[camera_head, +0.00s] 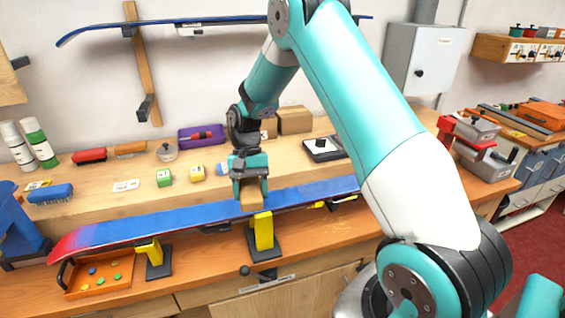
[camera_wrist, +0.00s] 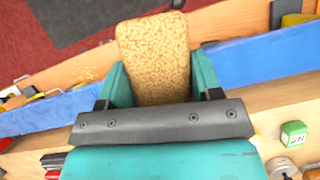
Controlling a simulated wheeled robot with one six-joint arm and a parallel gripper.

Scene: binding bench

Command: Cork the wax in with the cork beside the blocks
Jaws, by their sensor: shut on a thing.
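My gripper (camera_head: 250,186) is shut on the cork (camera_head: 250,200), a tan block with a speckled grain. In the wrist view the cork (camera_wrist: 156,55) sits between the two teal fingers of my gripper (camera_wrist: 160,85) and sticks out past them. In the head view it is over the middle of the blue ski (camera_head: 170,225), which lies base up on yellow supports and has a red tip at the left. I cannot tell whether the cork touches the ski. The wax blocks, green (camera_head: 164,178), yellow (camera_head: 197,172) and blue (camera_head: 222,169), stand on the bench behind the ski.
An orange tray (camera_head: 100,281) with small bits sits front left below the ski tip. A blue vise (camera_head: 18,228) is at far left.

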